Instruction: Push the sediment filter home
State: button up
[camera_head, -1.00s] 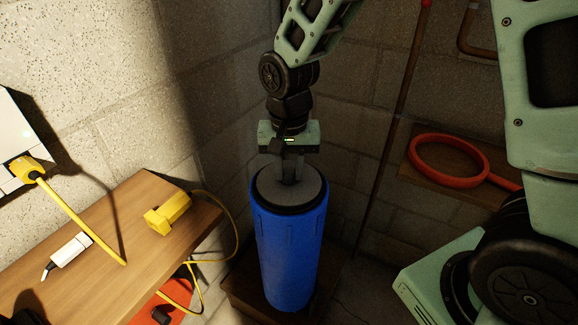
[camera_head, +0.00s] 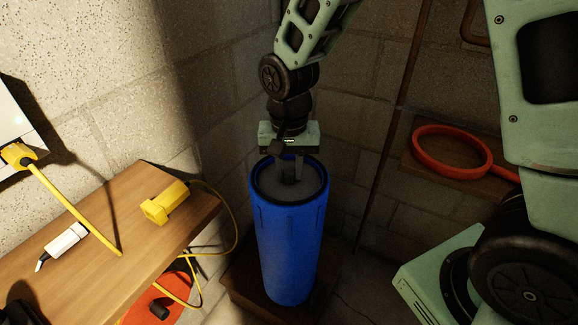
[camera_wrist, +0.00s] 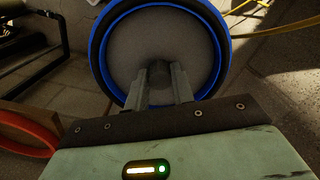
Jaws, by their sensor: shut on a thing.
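The sediment filter (camera_head: 304,190) is a grey round disc with a small dark knob at its centre. It sits inside the top of a tall blue cylinder (camera_head: 287,250), with its grey face below the cylinder's rim. My gripper (camera_head: 288,177) points straight down from above, its fingers shut on the knob. In the wrist view the grey filter face (camera_wrist: 125,52) fills the blue ring, and my fingers (camera_wrist: 160,85) are on both sides of the knob. The filter's lower part is hidden inside the cylinder.
The cylinder stands upright on a dark wooden base (camera_head: 245,292) near the block wall. A wooden bench (camera_head: 130,225) with a yellow plug (camera_head: 164,203) and cable is at left. A red ring-shaped tool (camera_head: 452,170) lies on a shelf at right.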

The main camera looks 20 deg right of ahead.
jog(key=shift+f+b, duration=0.65)
jog(key=shift+f, duration=0.5)
jog(key=o, duration=1.1)
jog(key=shift+c, duration=0.2)
notch_tip(320, 180, up, 17)
jog(key=p, duration=0.1)
jog(key=shift+r+p, duration=0.2)
jog(key=shift+p, duration=0.2)
jog(key=s+a+n+p, duration=0.3)
jog(key=s+n, duration=0.3)
jog(key=s, duration=0.4)
jog(key=s+a+n+p, duration=0.3)
jog(key=s+n, duration=0.3)
jog(key=s, duration=0.3)
jog(key=shift+s+a+f+y, duration=0.15)
jog(key=shift+s+y, duration=0.15)
jog(key=shift+s, duration=0.1)
